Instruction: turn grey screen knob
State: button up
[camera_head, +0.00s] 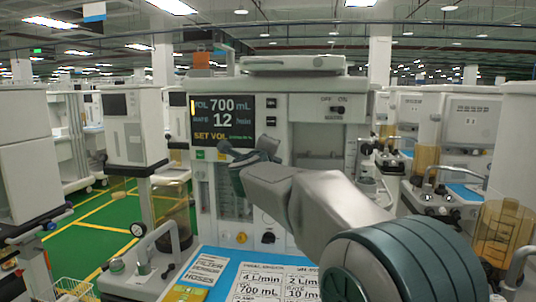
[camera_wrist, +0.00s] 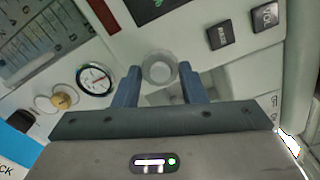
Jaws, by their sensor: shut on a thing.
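The grey screen knob (camera_wrist: 159,66) is a round, pale grey disc seen end-on in the wrist view, just below the dark screen (camera_wrist: 150,8). My gripper (camera_wrist: 159,75) has one blue-grey finger on each side of the knob and is shut on it. In the head view the screen (camera_head: 223,120) reads "VOL 700 mL", "12 /min" and "SET VOL". My gripper (camera_head: 232,158) is at the screen's lower edge there, and my arm and gripper hide most of the knob area.
A round gauge (camera_wrist: 95,80) and a brass-coloured knob (camera_wrist: 61,100) lie left of my gripper. A blue mat (camera_head: 222,268) with printed cards covers the worktop below my arm.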

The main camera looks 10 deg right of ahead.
jog(key=o, duration=1)
jog(key=v, duration=1.3)
jog(key=shift+s+a, duration=0.25)
jog(key=shift+s, duration=0.1)
